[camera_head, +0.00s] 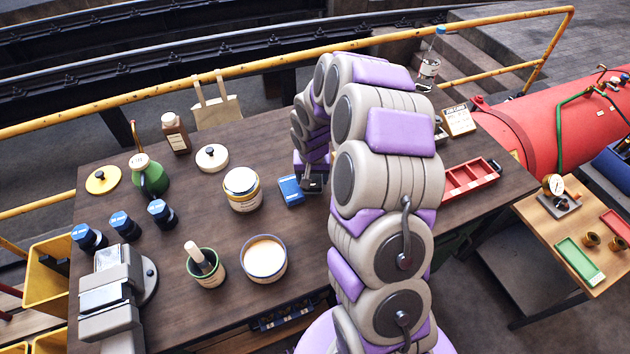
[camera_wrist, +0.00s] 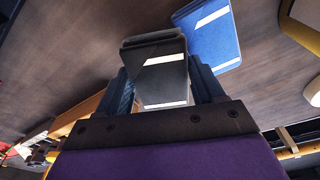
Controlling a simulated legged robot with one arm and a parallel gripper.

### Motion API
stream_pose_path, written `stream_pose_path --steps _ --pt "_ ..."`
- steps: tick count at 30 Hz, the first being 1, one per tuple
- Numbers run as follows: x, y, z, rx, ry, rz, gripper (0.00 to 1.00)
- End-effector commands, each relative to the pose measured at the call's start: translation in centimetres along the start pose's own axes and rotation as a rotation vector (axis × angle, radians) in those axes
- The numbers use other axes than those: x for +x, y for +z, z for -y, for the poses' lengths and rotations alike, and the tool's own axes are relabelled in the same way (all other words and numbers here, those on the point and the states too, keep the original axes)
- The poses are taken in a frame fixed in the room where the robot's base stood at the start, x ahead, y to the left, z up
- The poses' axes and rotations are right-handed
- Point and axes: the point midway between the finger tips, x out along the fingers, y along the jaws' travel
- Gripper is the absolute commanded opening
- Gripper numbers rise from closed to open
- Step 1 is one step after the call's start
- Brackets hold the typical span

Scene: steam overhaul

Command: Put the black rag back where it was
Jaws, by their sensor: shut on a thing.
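The black rag (camera_wrist: 160,75) is a folded dark block with white stripes, held between the two fingers of my gripper (camera_wrist: 164,88) in the wrist view. My gripper is shut on it. In the head view the black rag (camera_head: 312,184) shows small below my arm's end, close to the tabletop; I cannot tell whether it touches the wood. A blue rag (camera_head: 290,190) lies just left of it in the head view. The blue rag also shows in the wrist view (camera_wrist: 214,38), beside and partly behind the black one.
The dark wooden table (camera_head: 225,300) also holds a cream jar (camera_head: 242,189), a white bowl (camera_head: 264,260), a mortar (camera_head: 205,268) and a green oil can (camera_head: 150,175). A red divided tray (camera_head: 470,181) is at the right. Bare wood lies between the jar and the blue rag.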

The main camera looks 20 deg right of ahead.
Motion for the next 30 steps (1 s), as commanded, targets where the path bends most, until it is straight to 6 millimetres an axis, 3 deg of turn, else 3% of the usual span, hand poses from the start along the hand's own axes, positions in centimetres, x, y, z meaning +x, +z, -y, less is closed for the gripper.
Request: stream_pose_path --steps 8,16,26,27,30 --pt "0.3 -1.7 -1.0 0.003 0.000 -0.003 0.43" --pt "3.8 -1.1 -0.8 -0.001 0.003 -0.003 0.43" --pt "4.0 -1.2 -1.1 0.001 0.000 -0.002 0.43" --pt "4.0 -1.2 -1.1 0.001 0.000 -0.002 0.70" --pt "4.0 -1.2 -1.0 0.001 0.000 -0.002 0.78"
